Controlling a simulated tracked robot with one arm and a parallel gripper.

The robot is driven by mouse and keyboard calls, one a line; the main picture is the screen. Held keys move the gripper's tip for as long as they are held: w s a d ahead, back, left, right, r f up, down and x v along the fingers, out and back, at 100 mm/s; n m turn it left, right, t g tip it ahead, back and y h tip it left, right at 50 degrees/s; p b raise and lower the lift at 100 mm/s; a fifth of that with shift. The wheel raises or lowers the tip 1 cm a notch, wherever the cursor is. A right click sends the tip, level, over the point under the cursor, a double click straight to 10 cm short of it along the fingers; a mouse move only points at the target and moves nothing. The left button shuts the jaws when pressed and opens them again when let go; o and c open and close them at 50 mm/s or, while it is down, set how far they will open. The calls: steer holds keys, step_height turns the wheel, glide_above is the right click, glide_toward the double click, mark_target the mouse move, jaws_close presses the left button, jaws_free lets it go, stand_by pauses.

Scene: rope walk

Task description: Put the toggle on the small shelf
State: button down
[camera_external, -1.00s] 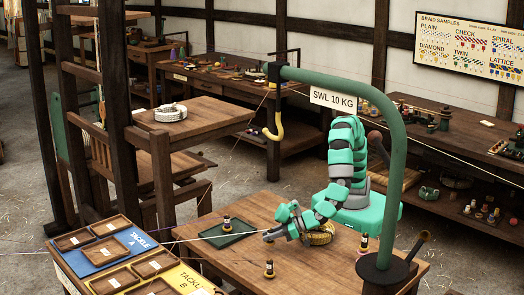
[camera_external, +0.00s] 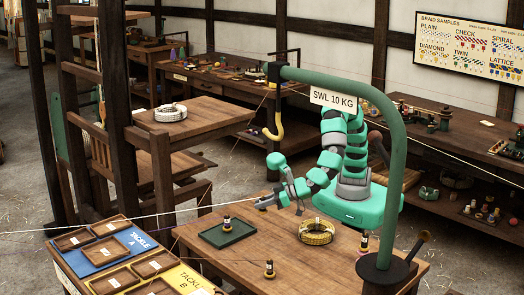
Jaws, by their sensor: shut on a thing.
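My gripper (camera_external: 263,203) is shut on a small dark thing in the air above the table, between the green tray and the yellow coil. The thing is too small to make out, so I cannot tell whether it is the toggle.
On the worktable (camera_external: 215,262) are a green tray (camera_external: 240,232) with a small bobbin (camera_external: 227,223), a yellow coil (camera_external: 317,234), and bobbins at the front (camera_external: 269,269) and right (camera_external: 363,245). A green post (camera_external: 396,170) with a hook (camera_external: 275,128) arches above.

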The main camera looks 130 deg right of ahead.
steer(key=s+d+r+m+g+h+p, duration=0.1)
steer(key=s+d+r+p, duration=0.3)
steer(key=d, duration=0.3)
steer(key=s+d+r+m+g+h+p, duration=0.1)
steer(key=s+d+r+m+g, duration=0.1)
steer(key=s+d+r, duration=0.35)
steer(key=s+d+r+m+g+h+p, duration=0.1)
steer(key=s+d+r+p, duration=0.2)
steer(key=d+r, duration=0.45)
steer(key=s+d+r+m+g+p, duration=0.25)
steer(key=s+d+r+p, duration=0.35)
steer(key=s, duration=0.5)
steer(key=s+d+r+m+g+p, duration=0.2)
steer(key=s+d+r+g+p, duration=0.1)
steer(key=s+d+r, duration=0.65)
steer(key=shift+h, duration=0.4)
steer(key=w+d+f, duration=0.1)
steer(key=w+d, duration=0.1)
steer(key=d, duration=0.1)
steer(key=w+d+f+p, duration=0.1)
steer(key=w+d, duration=0.2)
steer(key=d, duration=0.1)
steer(key=w+d+f, duration=0.2)
steer(key=w+d, duration=0.1)
steer(key=shift+w+d, duration=0.1)
steer(key=shift+d, duration=0.3)
step_height(320, 180, down, 4)
steer(key=shift+r, duration=0.25)
